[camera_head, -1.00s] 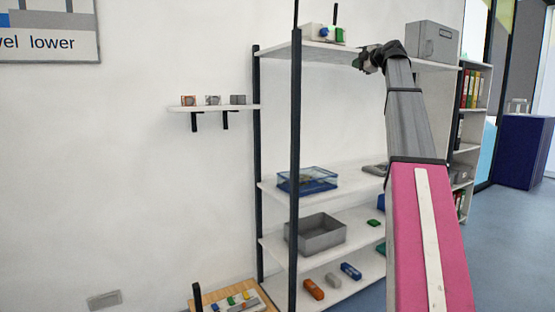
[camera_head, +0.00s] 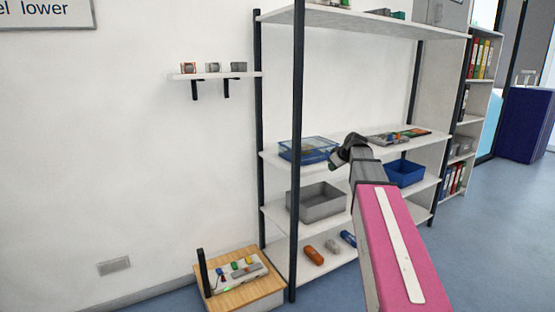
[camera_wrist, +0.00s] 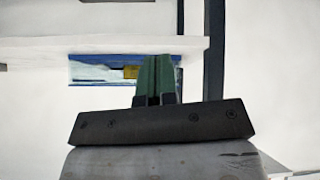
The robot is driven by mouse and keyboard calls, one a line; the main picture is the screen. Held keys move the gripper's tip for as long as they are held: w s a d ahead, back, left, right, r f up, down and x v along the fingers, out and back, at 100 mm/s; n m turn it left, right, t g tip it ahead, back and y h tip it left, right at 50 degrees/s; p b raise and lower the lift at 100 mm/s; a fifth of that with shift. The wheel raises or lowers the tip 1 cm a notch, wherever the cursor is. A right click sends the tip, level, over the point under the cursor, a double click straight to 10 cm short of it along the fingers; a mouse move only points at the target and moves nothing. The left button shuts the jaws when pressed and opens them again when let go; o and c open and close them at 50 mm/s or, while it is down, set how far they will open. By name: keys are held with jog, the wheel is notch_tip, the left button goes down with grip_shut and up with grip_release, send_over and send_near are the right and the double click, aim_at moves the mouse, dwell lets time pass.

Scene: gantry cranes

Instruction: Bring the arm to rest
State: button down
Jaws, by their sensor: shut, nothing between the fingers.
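My arm, pink and grey, reaches up from the lower right in the head view. My gripper (camera_head: 338,160) is at its far end, in front of the rack's middle shelf, just right of a blue clear-sided box (camera_head: 306,150). In the wrist view my gripper (camera_wrist: 156,62) shows its green fingers close together, with nothing seen between them. Behind the fingertips in that view is the blue box (camera_wrist: 95,70) under a white shelf edge. The fingertips are small and dark in the head view.
The rack (camera_head: 296,200) has dark posts. Its shelves hold a grey bin (camera_head: 317,205), a blue bin (camera_head: 404,173) and small loose parts. A wooden stand (camera_head: 238,283) with a device is at lower left. A small wall shelf (camera_head: 212,75) holds several little items. Floor at right is clear.

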jog(key=s+a+f+m+g+h, duration=0.2)
jog(key=s+f+m+g, duration=0.1)
jog(key=s+f, duration=1.1)
jog(key=s+a+f+m+g+h, duration=0.2)
jog(key=s+f+m+g, duration=0.2)
jog(key=s+f, duration=1.1)
jog(key=shift+a+f+m, duration=0.4)
jog(key=shift+f+m, duration=0.3)
jog(key=shift+f, duration=0.2)
